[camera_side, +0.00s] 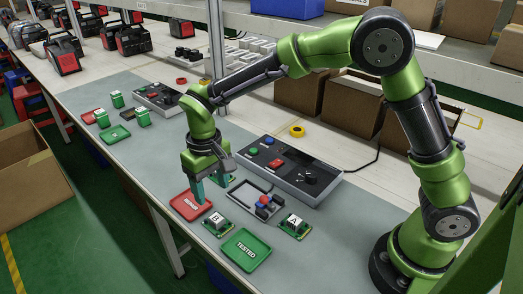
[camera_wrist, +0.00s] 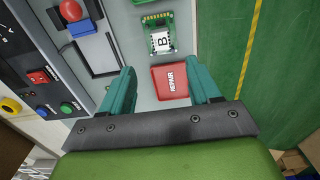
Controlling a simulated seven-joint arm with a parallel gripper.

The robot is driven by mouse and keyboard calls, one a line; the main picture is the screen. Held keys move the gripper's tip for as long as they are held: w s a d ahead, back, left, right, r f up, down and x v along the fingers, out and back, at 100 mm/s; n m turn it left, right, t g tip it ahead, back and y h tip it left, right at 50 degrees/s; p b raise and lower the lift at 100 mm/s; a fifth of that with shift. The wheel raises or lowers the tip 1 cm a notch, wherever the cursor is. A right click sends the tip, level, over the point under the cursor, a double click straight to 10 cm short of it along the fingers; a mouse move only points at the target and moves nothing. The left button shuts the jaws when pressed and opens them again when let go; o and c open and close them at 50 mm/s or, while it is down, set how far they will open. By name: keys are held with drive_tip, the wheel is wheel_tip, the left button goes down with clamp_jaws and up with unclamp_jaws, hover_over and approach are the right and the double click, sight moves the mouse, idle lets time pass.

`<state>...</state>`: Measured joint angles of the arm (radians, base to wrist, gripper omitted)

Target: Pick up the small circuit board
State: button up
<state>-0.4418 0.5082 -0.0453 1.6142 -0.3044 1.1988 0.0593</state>
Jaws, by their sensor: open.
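Two small green circuit boards lie on the grey mat. Circuit board B (camera_side: 217,223), with a white label, is just in front of the red REPAIR tray (camera_side: 191,204). Circuit board A (camera_side: 294,226) is farther right, near the fixture with red and blue parts (camera_side: 266,204). My gripper (camera_side: 212,186) points down, open and empty, by the REPAIR tray and behind board B. In the wrist view the REPAIR tray (camera_wrist: 170,81) shows between the fingers of my gripper (camera_wrist: 162,78), and board B (camera_wrist: 158,33) lies beyond them. Board A is not in the wrist view.
The green TESTED tray (camera_side: 244,250) sits near the mat's front edge. A control box (camera_side: 290,168) with coloured buttons stands behind the fixture. A yellow tape roll (camera_side: 297,131) lies farther back. More green parts (camera_side: 117,99) are at the far left.

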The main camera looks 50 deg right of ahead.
sight(216, 217)
wheel_tip(216, 217, down, 9)
drive_tip(key=shift+s+a+f, duration=0.1)
drive_tip(key=shift+f, duration=0.1)
idle(0.3)
drive_tip(key=shift+c, duration=0.2)
drive_tip(key=c, duration=1.1)
clamp_jaws()
drive_tip(key=shift+r, duration=0.1)
